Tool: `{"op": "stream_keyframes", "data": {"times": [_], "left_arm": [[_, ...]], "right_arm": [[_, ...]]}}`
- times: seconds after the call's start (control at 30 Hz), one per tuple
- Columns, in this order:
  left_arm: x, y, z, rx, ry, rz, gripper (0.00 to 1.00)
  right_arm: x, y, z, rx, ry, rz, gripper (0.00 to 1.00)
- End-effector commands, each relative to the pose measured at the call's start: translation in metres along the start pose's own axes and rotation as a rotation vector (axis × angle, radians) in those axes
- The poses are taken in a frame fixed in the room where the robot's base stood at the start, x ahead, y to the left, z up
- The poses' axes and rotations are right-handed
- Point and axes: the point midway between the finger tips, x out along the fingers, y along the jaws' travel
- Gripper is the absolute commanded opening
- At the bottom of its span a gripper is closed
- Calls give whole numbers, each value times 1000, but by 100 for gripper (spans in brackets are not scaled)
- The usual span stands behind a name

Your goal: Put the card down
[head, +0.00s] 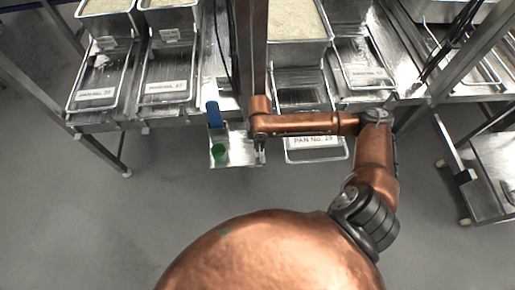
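White cards with printed pan numbers show on the fronts of the metal pans: one on the far left pan (97,94), one on the second pan (166,87), one at the middle pan (311,141) and one on the right pan (367,82). My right arm reaches left across the front of the middle pan. My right gripper (260,146) is small and dark, at the right edge of a pale tray (236,158). I cannot tell whether it is open or holds a card. My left gripper is out of view.
The pale tray carries a green cup (219,152) and a blue object (214,114). A rice-filled container (297,20) stands behind the middle pan, with others at upper left. A metal cart (490,175) stands right. The floor in front is clear.

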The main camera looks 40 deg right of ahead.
Motion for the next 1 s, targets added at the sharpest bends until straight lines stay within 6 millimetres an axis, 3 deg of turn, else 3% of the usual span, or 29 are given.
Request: {"op": "stream_keyframes", "data": {"times": [0.27, 0.5, 0.9, 1.0], "left_arm": [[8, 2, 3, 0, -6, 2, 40], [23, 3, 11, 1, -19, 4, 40], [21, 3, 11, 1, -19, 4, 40], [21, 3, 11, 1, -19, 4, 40]], "right_arm": [[17, -1, 14, 0, 0, 0, 0], [51, -1, 18, 0, 2, -1, 0], [54, -1, 18, 0, -1, 0, 0], [54, -1, 18, 0, -1, 0, 9]]}}
